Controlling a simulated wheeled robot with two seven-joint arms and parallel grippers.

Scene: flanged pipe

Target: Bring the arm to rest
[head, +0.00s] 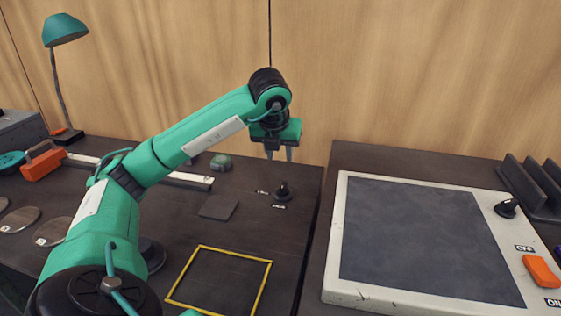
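My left arm, teal with black joints, reaches in from the lower left and bends down at the wrist. My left gripper (279,153) hangs in the air over the back of the dark left table (228,266). My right gripper is out of view. No flanged pipe can be made out in this view.
A black knob (283,191) stands near the gripper. A yellow square outline (243,259) and a dark square pad (218,207) lie in front. A pale-framed panel (344,245) fills the right table. A teal lamp (64,30) and an orange toolbox (43,162) stand at left.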

